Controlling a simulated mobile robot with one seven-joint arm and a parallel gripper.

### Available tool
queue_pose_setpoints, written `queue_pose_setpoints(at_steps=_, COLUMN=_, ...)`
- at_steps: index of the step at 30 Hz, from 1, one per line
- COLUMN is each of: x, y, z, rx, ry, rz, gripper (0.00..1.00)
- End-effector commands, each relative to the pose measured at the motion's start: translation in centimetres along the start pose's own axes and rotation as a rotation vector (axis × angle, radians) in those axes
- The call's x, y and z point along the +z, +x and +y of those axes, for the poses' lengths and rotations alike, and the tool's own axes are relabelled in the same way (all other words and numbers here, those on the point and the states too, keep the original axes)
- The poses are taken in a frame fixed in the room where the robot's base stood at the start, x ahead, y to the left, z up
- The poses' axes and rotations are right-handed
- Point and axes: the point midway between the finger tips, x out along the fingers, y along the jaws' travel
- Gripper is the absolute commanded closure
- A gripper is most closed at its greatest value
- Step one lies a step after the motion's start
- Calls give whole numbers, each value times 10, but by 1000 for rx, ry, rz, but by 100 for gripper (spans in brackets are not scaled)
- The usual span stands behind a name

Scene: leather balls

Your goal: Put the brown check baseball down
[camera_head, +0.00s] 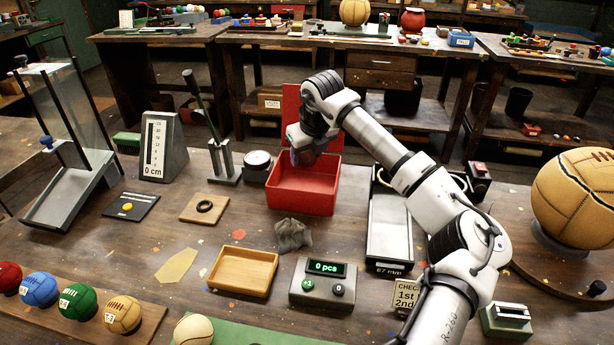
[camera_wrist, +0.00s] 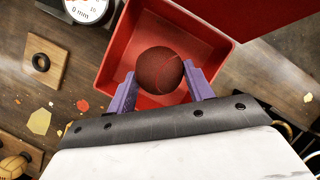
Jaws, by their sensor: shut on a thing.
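The brown ball (camera_wrist: 160,70) is between the two purple fingers of my gripper (camera_wrist: 161,88) in the wrist view. My gripper is shut on it. The red bin (camera_head: 302,198) stands on the workbench with its tall red back panel. It also shows in the wrist view (camera_wrist: 112,62). In the head view my gripper (camera_head: 303,160) hangs over the bin's opening. The ball is mostly hidden there by my wrist. The ball's height above the bin floor is hard to tell.
A small wooden tray (camera_head: 243,271) and a counter box (camera_head: 323,285) reading 0 pcs lie in front. Several coloured balls sit on a wooden rack at left (camera_head: 150,319). A metal chute (camera_head: 389,228) is right of the bin, a dial gauge (camera_head: 258,164) left.

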Motion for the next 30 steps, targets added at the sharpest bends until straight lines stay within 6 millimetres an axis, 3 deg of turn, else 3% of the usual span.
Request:
queue_pose_setpoints(at_steps=3, x=-9, y=20, z=2, rx=2, ry=1, rz=1, gripper=77)
queue_pose_setpoints(at_steps=11, x=-16, y=39, z=3, rx=1, ry=1, rz=0, gripper=77)
queue_pose_setpoints(at_steps=18, x=-29, y=70, z=5, rx=1, ry=1, rz=1, gripper=77)
queue_pose_setpoints(at_steps=30, x=-32, y=77, z=5, rx=-1, ry=0, rz=-1, gripper=77)
